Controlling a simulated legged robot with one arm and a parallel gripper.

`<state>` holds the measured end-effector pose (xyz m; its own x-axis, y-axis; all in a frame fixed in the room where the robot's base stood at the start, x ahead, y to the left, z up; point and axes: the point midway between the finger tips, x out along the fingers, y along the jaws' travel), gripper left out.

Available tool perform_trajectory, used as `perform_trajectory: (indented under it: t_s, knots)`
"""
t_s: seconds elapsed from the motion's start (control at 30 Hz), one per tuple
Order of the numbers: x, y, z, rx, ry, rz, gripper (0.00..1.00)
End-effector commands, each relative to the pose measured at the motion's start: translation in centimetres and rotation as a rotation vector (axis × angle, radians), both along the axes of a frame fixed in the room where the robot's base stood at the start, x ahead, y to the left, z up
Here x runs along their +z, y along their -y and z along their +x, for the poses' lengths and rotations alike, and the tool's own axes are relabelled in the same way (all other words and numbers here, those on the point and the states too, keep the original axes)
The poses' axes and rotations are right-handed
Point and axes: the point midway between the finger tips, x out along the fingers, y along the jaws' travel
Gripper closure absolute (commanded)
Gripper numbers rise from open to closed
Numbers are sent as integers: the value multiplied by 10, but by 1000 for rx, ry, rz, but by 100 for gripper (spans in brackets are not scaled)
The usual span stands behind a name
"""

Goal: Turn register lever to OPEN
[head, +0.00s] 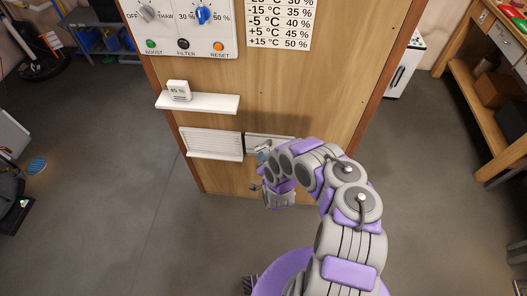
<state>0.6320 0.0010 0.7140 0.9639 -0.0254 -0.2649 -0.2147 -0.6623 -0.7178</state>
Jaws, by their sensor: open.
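The register is a white louvered vent (212,142) low on the wooden panel (250,90). A white plate (284,143) sits just right of the vent, partly hidden behind my arm. A small grey and blue piece shows at the plate's lower left, beside my wrist; I cannot tell if it is the lever. My gripper (266,187) is in front of the lower panel, below the plate, with its fingers partly hidden by my wrist. Nothing shows held in it. Whether it touches the lever is hidden, and any OPEN marking is too small to read.
A white shelf (197,103) with a small display reading about 45% (179,91) juts out above the vent. A control panel (185,25) with knobs and buttons is higher up. A wooden workbench (490,90) stands at right. The grey floor around the panel is mostly clear.

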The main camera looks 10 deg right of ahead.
Motion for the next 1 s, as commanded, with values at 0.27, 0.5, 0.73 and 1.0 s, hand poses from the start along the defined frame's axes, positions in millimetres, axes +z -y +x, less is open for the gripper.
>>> perform_trajectory:
  t_s: [0.27,0.5,0.73,1.0]
  knots:
    - [17,-2,-62,2,-10,-1,57]
    - [25,-3,-94,1,-6,0,57]
    - [27,-2,-103,0,-3,0,57]
    - [27,-2,-103,0,-3,0,57]
